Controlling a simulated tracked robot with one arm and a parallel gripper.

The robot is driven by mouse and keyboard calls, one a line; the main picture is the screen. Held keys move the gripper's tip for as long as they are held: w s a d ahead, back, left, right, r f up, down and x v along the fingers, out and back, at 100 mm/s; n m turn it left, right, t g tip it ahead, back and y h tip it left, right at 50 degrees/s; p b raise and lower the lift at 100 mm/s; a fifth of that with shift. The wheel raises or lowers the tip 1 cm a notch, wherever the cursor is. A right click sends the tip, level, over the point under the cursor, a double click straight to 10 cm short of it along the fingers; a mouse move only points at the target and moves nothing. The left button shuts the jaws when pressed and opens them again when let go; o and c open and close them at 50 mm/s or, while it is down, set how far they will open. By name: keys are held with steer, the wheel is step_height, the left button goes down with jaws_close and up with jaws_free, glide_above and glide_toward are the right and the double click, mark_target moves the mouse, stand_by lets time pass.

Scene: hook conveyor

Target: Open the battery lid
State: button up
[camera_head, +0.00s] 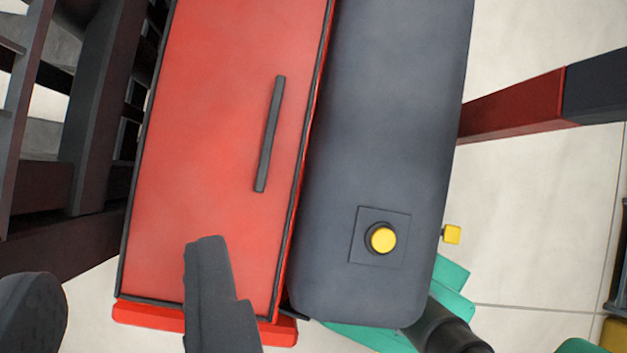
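The red lid panel (215,120), with dark edging and a dark bar handle (270,135), fills the upper middle of the view and appears closed. I take it to be the battery lid. My gripper (207,248) shows as a dark grey stepped shape over the panel's lower part, below and left of the handle. It appears apart from the handle.
A dark grey housing (390,120) with a yellow button (382,239) adjoins the panel on the right. A dark slatted frame (95,110) stands left. A red and dark beam (515,107) extends right. Teal parts (452,273) lie low right. Pale floor (535,200) shows between them.

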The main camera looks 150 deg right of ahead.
mark_target(273, 132)
steer(key=d+f+m+g, duration=0.1)
steer(key=d+f, duration=0.2)
steer(key=f, duration=0.6)
steer(key=w+d+f+m+g+p, duration=0.1)
steer(key=d+f, duration=0.2)
steer(key=f, duration=0.6)
steer(key=d+f+m+g+h+p, duration=0.1)
steer(key=d+f, duration=0.2)
steer(key=f, duration=0.6)
steer(key=shift+w+m, duration=0.15)
steer(key=shift+m, duration=0.15)
